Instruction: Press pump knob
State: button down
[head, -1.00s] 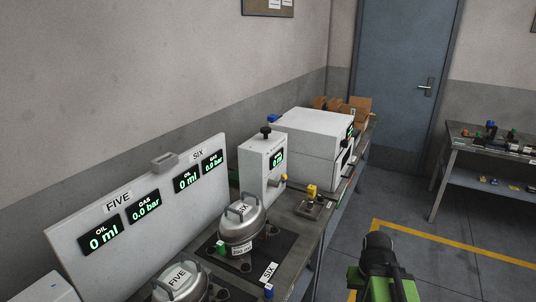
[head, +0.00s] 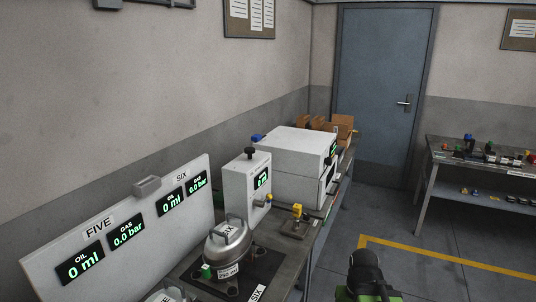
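A white pump box (head: 240,188) with a small green display stands on the bench, right of the gauge panel. A black knob (head: 250,154) sits on top of it, and a small tan outlet shows on its right side. I cannot tell how far the knob is pressed. My arm's black and green end (head: 366,272) shows at the bottom, right of the bench and well apart from the pump. Its fingertips are not visible.
The panel (head: 120,226) reads 0 ml and 0.0 bar. A silver compressor labelled SIX (head: 228,243) stands before the pump. A yellow-topped fixture (head: 296,212) and white boxes (head: 290,158) are beyond. Floor right of the bench is clear up to another table (head: 480,165).

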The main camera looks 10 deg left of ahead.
aim_at(249, 151)
jog(key=k, duration=1.65)
jog(key=z, duration=1.1)
jog(key=i, duration=1.5)
jog(key=u, duration=2.05)
jog(key=i, duration=0.5)
